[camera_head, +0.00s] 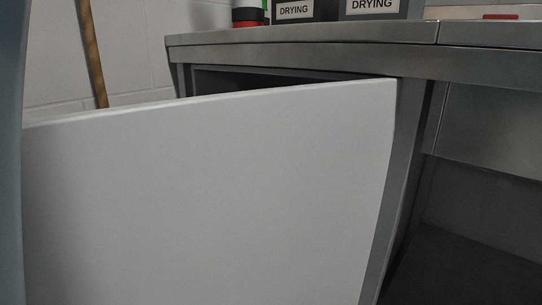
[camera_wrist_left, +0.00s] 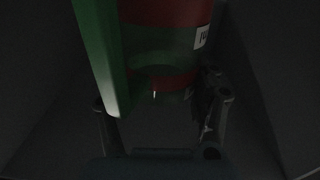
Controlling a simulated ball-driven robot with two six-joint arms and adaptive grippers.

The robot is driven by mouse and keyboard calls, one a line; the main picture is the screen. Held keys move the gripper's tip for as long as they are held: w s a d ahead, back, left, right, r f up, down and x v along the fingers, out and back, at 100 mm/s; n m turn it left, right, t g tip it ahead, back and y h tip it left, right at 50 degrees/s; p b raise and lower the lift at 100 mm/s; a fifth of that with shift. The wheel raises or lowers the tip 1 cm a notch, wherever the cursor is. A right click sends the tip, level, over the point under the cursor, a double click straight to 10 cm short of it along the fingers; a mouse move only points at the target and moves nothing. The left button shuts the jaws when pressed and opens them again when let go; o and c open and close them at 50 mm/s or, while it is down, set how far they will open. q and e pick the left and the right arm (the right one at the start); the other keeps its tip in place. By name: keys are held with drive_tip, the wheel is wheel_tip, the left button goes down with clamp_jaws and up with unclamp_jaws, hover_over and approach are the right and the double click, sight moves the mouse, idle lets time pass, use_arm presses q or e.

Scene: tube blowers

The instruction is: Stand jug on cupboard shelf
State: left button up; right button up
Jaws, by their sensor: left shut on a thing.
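The jug (camera_wrist_left: 165,50) fills the upper middle of the left wrist view, with a green upright part on its left, red bands and a small white label at its right. My left gripper (camera_wrist_left: 160,105) is shut on it, with a dark finger on each side of its lower part. The jug's full outline and its base are hard to make out in the dark. In the head view the cupboard (camera_head: 415,150) stands under a grey counter, with a dark gap above its pale door (camera_head: 210,190). The door hides the shelf, my left gripper and the held jug. My right gripper is in neither view.
The grey counter (camera_head: 300,47) runs across the top of the head view. On it stand two dark boxes (camera_head: 325,10) labelled DRYING and a red and black item (camera_head: 247,15). A wooden pole (camera_head: 92,50) leans by the wall. Dark surfaces surround the left gripper.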

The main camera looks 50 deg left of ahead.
use_arm(q)
drive_tip(key=o, duration=1.4)
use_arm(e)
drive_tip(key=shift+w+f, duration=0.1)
use_arm(q)
drive_tip(key=s+p, duration=0.2)
drive_tip(key=s, duration=0.2)
drive_tip(key=s+d+p, duration=0.1)
drive_tip(key=s+p, duration=0.1)
drive_tip(key=s, duration=0.2)
drive_tip(key=s+p, duration=0.2)
drive_tip(key=s, duration=0.2)
drive_tip(key=shift+d+r, duration=0.1)
drive_tip(key=shift+d, duration=0.1)
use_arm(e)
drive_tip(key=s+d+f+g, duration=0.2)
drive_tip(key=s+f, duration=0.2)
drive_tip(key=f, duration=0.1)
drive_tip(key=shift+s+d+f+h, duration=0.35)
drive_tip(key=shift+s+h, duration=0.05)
